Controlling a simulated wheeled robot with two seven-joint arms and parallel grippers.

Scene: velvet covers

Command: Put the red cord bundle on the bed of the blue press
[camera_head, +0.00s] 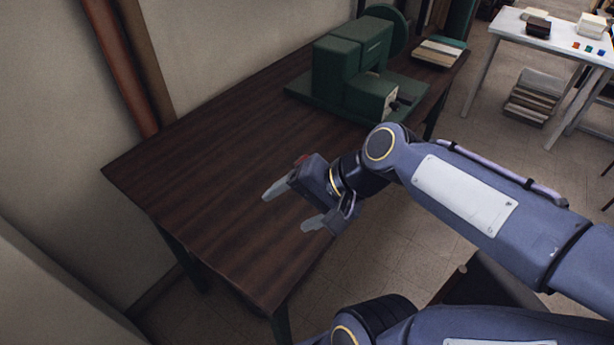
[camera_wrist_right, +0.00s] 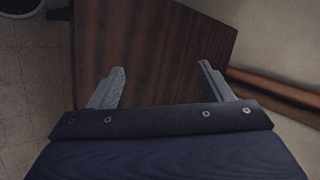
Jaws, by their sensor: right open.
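My right gripper (camera_head: 293,207) is open, its fingers spread over the front part of the dark wooden table (camera_head: 215,140). In the right wrist view the gripper (camera_wrist_right: 161,69) has nothing between its fingers, only bare table top (camera_wrist_right: 155,45) beyond them. A small red patch (camera_head: 300,160) shows at the gripper's far edge; I cannot tell whether it belongs to the gripper or is something behind it. I can make out no red cord bundle and no blue press. My left gripper is out of view.
A green machine (camera_head: 340,65) stands at the table's far end, with a stack of flat pieces (camera_head: 437,52) beside it. A white table (camera_head: 515,25) with small boxes is at the back right. The table's near half is clear. A wall runs along the left.

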